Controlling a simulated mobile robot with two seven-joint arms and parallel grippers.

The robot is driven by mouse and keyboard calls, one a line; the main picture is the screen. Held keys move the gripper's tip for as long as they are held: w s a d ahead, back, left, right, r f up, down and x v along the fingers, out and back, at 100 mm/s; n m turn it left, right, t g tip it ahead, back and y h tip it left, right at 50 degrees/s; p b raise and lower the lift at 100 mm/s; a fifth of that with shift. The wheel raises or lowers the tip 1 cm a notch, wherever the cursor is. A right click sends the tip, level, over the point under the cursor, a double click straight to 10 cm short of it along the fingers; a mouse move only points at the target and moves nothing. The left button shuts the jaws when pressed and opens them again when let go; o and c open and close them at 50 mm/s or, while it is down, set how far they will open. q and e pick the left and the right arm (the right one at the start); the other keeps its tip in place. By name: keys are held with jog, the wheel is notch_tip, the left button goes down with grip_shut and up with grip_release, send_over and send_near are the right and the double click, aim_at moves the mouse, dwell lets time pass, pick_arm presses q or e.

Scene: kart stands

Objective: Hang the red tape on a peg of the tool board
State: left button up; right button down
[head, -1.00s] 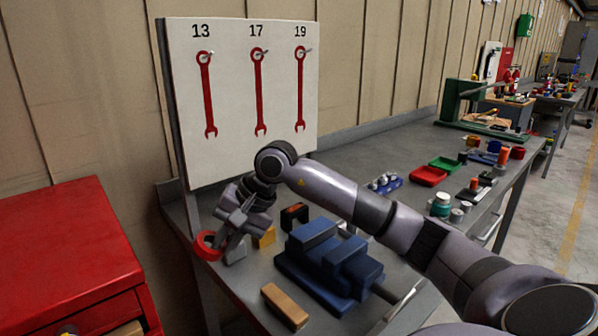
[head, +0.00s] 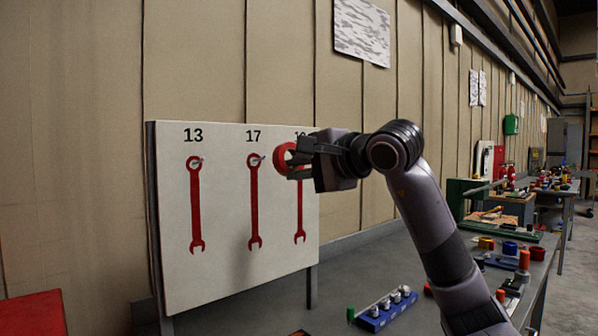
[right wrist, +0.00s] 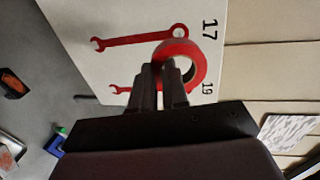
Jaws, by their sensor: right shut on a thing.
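The white tool board (head: 225,225) stands upright at the back of the bench. It carries painted red wrench shapes under the numbers 13, 17 and 19, with a small peg at the top of the 13 (head: 197,162) and 17 (head: 257,160) shapes. My right gripper (head: 296,160) is shut on the red tape (head: 281,158) and holds it in front of the 19 shape, covering that peg and most of the number. In the right wrist view the tape ring (right wrist: 187,50) stands out from the fingertips (right wrist: 168,72), its hole open toward the board. I cannot tell whether it touches the board. My left gripper is not in view.
A blue holder with several pale cylinders (head: 385,310) stands on the bench below. Coloured parts and cups (head: 510,250) lie farther right. A red cabinet (head: 35,312) is at lower left. The space in front of the 13 and 17 shapes is clear.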

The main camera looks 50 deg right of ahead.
jog(key=shift+r+p+x, duration=0.2)
jog(key=shift+p+x, duration=0.45)
jog(key=shift+x, duration=1.4)
jog(key=shift+p+x, duration=0.95)
jog(key=shift+x, duration=1.85)
jog(key=c, duration=1.1)
grip_release()
jog(key=shift+o, duration=0.2)
jog(key=shift+r, duration=0.1)
jog(key=shift+s, duration=0.15)
